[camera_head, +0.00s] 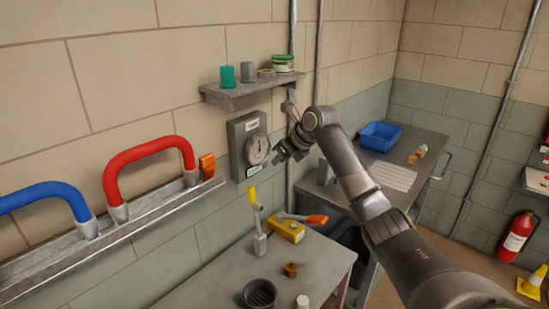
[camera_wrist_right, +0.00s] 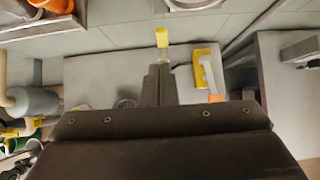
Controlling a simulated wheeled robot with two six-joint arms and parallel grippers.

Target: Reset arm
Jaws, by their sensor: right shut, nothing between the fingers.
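Below the gripper in the head view is a grey table (camera_head: 215,283). A yellow-handled valve lever (camera_head: 253,205) stands on it, and its yellow handle (camera_wrist_right: 162,38) shows just beyond the fingertips in the wrist view. My left gripper is not in view.
A wall shelf (camera_head: 250,88) with a teal cup and tins is above the gripper. Red (camera_head: 150,153) and blue (camera_head: 40,193) pipe loops are at left.

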